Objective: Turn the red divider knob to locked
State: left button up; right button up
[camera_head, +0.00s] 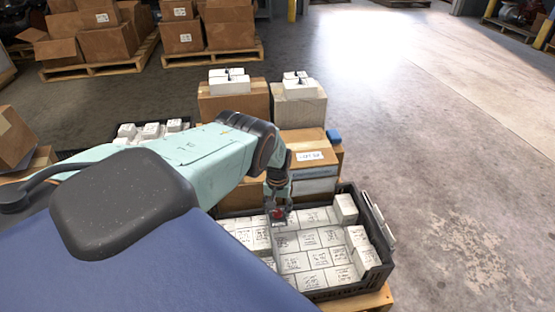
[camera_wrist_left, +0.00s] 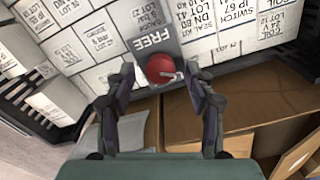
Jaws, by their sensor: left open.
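The red divider knob (camera_head: 278,214) sits at the back of the dark crate (camera_head: 378,236) of white boxes, just under my left gripper (camera_head: 278,203). In the left wrist view the knob (camera_wrist_left: 161,68) is round and red with a small pale pointer on its right side. It is mounted on a grey plate (camera_wrist_left: 150,45) marked FREE. My left gripper (camera_wrist_left: 163,84) is open, with one finger on each side of the knob, and a gap shows between the fingers and the knob. My right gripper is not in view.
White labelled boxes (camera_head: 302,262) fill much of the crate around the knob. Loaded pallets (camera_head: 95,68) stand at the back left.

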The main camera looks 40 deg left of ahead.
pick_arm(q)
jog(key=shift+f, duration=0.3)
grip_shut()
dwell(0.5)
jog(key=shift+m, duration=0.3)
jog(key=shift+m+b, duration=0.35)
jog(key=shift+m, duration=0.15)
jog(key=m, duration=0.6)
